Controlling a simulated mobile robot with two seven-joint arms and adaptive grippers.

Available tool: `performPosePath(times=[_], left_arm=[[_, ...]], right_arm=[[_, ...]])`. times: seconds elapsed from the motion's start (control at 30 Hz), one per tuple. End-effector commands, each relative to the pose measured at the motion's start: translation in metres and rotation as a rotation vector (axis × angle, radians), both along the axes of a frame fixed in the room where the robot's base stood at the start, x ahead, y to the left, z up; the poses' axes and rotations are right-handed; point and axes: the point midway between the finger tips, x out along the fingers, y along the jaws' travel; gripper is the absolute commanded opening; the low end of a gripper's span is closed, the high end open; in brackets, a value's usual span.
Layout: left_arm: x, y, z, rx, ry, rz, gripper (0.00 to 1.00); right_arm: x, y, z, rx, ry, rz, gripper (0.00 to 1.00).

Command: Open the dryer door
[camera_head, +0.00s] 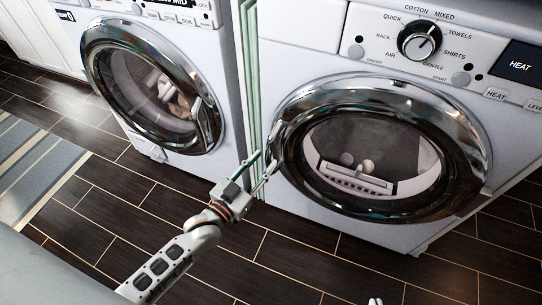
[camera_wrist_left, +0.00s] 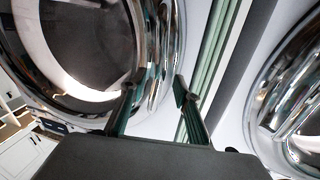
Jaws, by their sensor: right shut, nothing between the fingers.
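The dryer is the right-hand white machine with the dial. Its round chrome-rimmed door (camera_head: 455,130) looks shut, with a dark window and a pale drum behind it. A handle (camera_head: 276,143) sits on the rim's left side. My left gripper (camera_head: 264,172) is open at that side, close to the handle. In the left wrist view its two fingers (camera_wrist_left: 157,92) stand apart, with the chrome door edge (camera_wrist_left: 153,55) showing between and beyond them. I cannot tell whether they touch it. Small tips of my right gripper (camera_head: 375,301) show at the bottom edge; they look shut and empty.
A second front loader (camera_head: 215,155) with a chrome door and laundry inside stands left of the dryer. Pale green strips (camera_head: 249,75) fill the narrow gap between the machines. A striped rug (camera_head: 35,165) lies at left. The dark tiled floor (camera_head: 310,265) before the dryer is clear.

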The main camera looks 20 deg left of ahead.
Motion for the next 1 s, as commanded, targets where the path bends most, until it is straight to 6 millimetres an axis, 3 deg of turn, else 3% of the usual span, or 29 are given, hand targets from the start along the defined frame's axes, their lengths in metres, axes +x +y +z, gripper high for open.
performPosePath(times=[0.23,0.57,0.6,0.7,0.73,1.0], left_arm=[[0.026,-0.007,-0.003,0.0,0.004,-0.001,0.31],[0.031,-0.008,-0.001,0.001,0.003,-0.001,0.31],[0.031,-0.008,-0.001,0.001,0.003,0.0,0.29],[0.031,-0.008,-0.001,0.001,0.003,0.0,0.03],[0.03,-0.008,-0.001,0.001,0.003,0.0,0.0],[0.03,-0.007,-0.001,0.002,0.003,-0.002,0.0]], right_arm=[[-0.002,0.004,-0.003,0.017,0.004,-0.002,0.0],[0.004,0.005,0.008,0.03,-0.016,-0.008,0.0],[0.004,0.005,0.008,0.031,-0.016,-0.009,0.0],[0.004,0.005,0.007,0.031,-0.014,-0.011,0.0],[0.004,0.005,0.006,0.031,-0.013,-0.01,0.0],[0.003,0.006,0.004,0.028,-0.008,-0.008,0.0]])
